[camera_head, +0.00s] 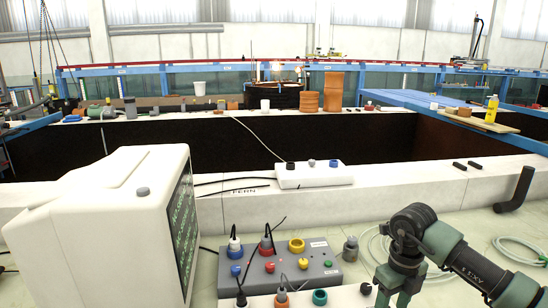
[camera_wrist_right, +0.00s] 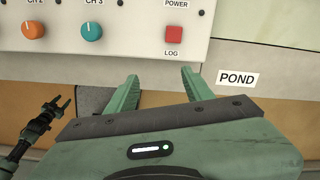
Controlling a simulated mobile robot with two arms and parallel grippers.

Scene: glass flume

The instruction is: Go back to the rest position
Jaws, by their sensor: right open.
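My right gripper (camera_wrist_right: 160,88) is open, with nothing between its two green fingers in the right wrist view. Its tips are just below the lower edge of a pale control panel (camera_wrist_right: 125,51); I cannot tell whether they touch it. My left arm does not show in the head view.
A grey box (camera_head: 290,268) with coloured sockets and cables stands front centre, right of a white monitor (camera_head: 110,225). A white power strip (camera_head: 312,176) lies on the ledge behind. A black elbow pipe (camera_head: 515,190) and pale hose (camera_head: 520,250) lie at the right. A POND label (camera_wrist_right: 237,78) is beside the panel.

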